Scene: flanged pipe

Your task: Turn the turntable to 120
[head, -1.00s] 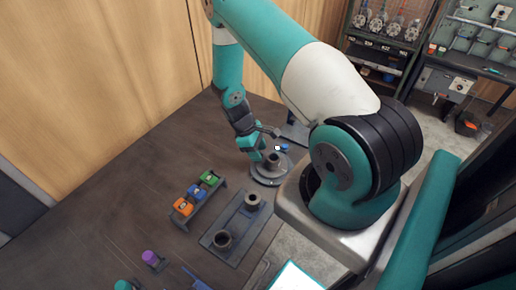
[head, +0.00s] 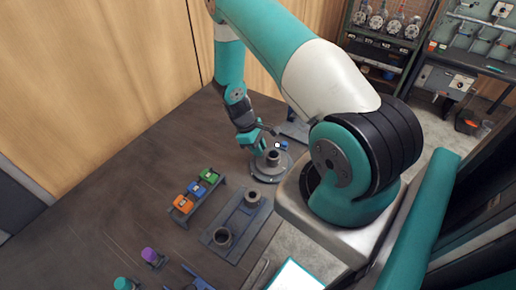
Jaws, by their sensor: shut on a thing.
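The turntable (head: 268,179) is a round grey disc on the dark bench, near the middle of the head view. A dark flanged pipe piece (head: 274,158) stands upright at its centre. My gripper (head: 262,150) is at the turntable's back-left edge, beside the pipe piece. It is shut on a part of the turntable at the rim; the fingertips are small and partly hidden, so the exact grip is unclear. No angle markings can be read at this size.
A dark tray (head: 235,229) with two pipe pieces lies in front of the turntable. A rack with orange (head: 183,204), blue and green blocks stands to the left. A purple-topped item (head: 149,254) is at the front left. The left bench is clear.

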